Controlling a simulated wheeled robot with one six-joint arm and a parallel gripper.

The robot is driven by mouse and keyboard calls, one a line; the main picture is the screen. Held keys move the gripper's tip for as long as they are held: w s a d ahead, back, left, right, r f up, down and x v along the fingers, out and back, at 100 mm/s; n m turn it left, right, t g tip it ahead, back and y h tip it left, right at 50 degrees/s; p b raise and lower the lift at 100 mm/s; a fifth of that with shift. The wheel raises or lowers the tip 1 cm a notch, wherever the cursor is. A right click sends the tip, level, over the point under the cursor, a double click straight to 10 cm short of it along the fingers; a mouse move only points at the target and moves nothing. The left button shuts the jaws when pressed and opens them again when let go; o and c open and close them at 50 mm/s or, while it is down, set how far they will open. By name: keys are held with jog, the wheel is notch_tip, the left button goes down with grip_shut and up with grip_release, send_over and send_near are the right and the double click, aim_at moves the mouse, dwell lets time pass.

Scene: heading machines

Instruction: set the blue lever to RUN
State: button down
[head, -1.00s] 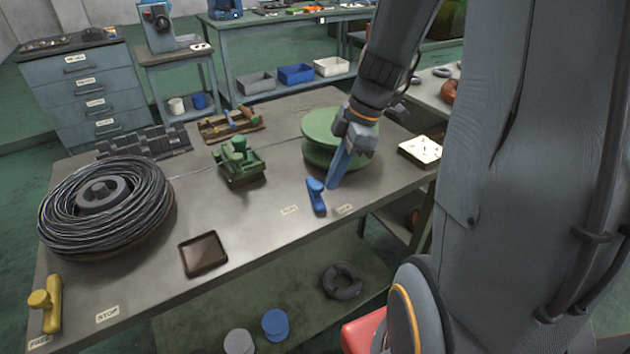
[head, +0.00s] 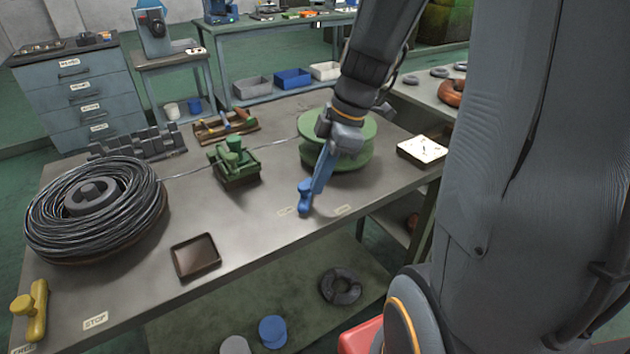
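The blue lever (head: 303,203) stands near the front edge of the bench, with a knob at its upper end. The lever is nearer the left label. My gripper (head: 312,190) reaches down from the upper right, its blue fingers overlapping the lever's knob in the picture. The fingers show side-on, so I cannot tell whether they are shut on the knob or only against it.
A green spool (head: 340,150) stands close behind my gripper. A green clamp-like fixture (head: 235,164), a wire coil (head: 95,210), a brown tray (head: 195,256) and a yellow lever (head: 32,310) are on the bench (head: 240,240). The bench front between tray and blue lever is clear.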

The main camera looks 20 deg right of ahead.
dwell(0.3)
jog(key=s+d+r, duration=0.4)
jog(key=d+r, duration=0.1)
jog(key=r, duration=0.5)
jog(key=shift+s+d, duration=0.25)
jog(key=shift+s, duration=0.05)
